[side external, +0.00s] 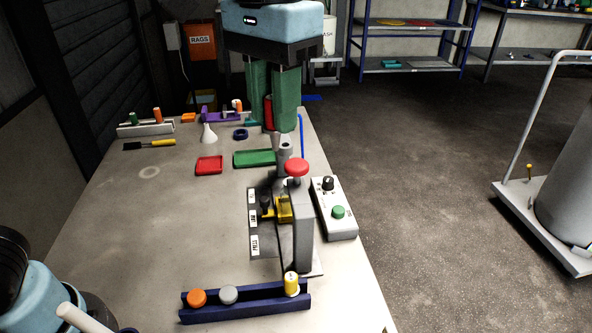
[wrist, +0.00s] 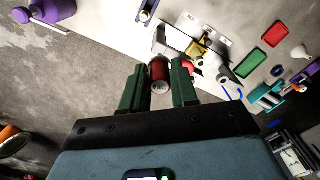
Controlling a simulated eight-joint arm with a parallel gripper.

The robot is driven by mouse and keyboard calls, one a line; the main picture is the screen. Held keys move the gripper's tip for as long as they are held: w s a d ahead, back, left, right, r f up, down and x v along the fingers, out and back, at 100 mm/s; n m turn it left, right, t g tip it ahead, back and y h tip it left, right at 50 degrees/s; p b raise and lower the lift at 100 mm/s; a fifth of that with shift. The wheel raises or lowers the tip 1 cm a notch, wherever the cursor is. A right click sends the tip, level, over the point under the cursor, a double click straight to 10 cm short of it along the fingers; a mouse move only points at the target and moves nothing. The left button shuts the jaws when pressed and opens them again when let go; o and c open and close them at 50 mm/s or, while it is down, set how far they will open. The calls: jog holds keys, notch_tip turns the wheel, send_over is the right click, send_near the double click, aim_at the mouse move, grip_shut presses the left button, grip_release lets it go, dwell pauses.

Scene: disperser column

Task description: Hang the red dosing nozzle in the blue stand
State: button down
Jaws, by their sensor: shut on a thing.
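My gripper (side external: 276,112) is high over the far right part of the bench, its green fingers pointing down. It is shut on the red dosing nozzle (side external: 267,113), which is partly hidden by the fingers. In the wrist view the red nozzle (wrist: 159,72) sits between the two fingers (wrist: 158,88). The dark blue stand (side external: 245,309) lies at the near edge of the bench, well away from my gripper. It holds an orange (side external: 197,298), a grey (side external: 228,295) and a yellow piece (side external: 291,283), with a gap between grey and yellow.
A press with a red knob (side external: 297,168) stands between my gripper and the stand. A control box (side external: 335,209) is to its right. Red (side external: 209,165) and green (side external: 254,158) trays and a white funnel (side external: 209,134) lie behind. The bench's left middle is clear.

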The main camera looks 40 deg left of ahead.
jog(key=s+f+n, duration=0.1)
jog(key=s+n, duration=0.1)
jog(key=s, duration=0.4)
notch_tip(320, 180, down, 22)
jog(key=shift+f, duration=0.2)
jog(key=shift+w+d+f, duration=0.1)
jog(key=shift+f, duration=1.9)
dwell(2.3)
dwell(0.4)
jog(key=shift+c, duration=1.1)
grip_release()
